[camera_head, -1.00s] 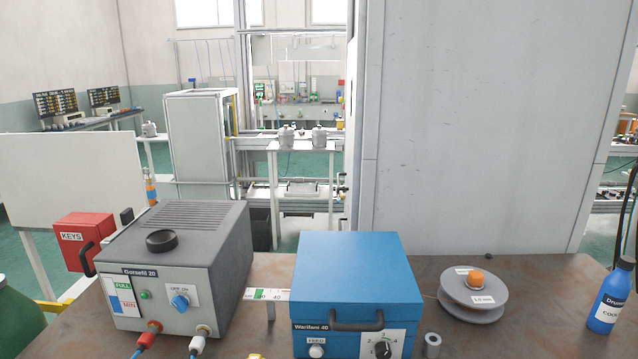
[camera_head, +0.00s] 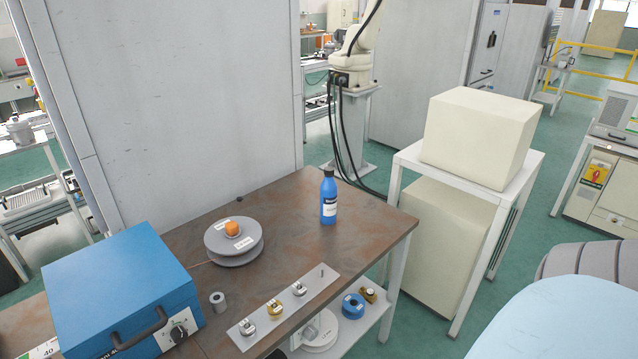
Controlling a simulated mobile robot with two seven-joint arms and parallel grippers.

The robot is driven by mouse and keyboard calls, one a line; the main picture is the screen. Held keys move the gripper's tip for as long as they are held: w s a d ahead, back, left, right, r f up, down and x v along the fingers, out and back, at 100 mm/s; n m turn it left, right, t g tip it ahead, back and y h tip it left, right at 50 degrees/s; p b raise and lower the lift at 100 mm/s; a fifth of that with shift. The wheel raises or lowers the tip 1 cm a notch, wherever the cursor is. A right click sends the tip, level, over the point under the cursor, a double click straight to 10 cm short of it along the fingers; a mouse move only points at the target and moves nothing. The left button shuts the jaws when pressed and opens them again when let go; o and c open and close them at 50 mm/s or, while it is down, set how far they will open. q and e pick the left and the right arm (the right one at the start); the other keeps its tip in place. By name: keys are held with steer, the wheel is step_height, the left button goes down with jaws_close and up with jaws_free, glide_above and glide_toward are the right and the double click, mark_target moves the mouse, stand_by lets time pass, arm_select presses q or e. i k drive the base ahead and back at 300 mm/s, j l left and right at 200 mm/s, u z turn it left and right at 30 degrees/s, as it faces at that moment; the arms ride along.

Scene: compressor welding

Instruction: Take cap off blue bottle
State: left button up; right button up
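The blue bottle (camera_head: 329,203) stands upright near the far right part of the brown workbench (camera_head: 290,240). Neither of my grippers shows in the head view, so nothing of mine is seen touching the bottle.
A grey wire spool (camera_head: 234,248) with an orange centre sits left of the bottle. A blue box (camera_head: 115,280) stands at the bench's left. A metal strip with small fittings (camera_head: 275,310) lies along the front edge. A white table (camera_head: 410,160) with a cream box (camera_head: 478,125) stands right.

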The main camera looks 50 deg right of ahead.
mark_target(328, 187)
steer(key=z, duration=1.5)
steer(key=i+l, duration=0.2)
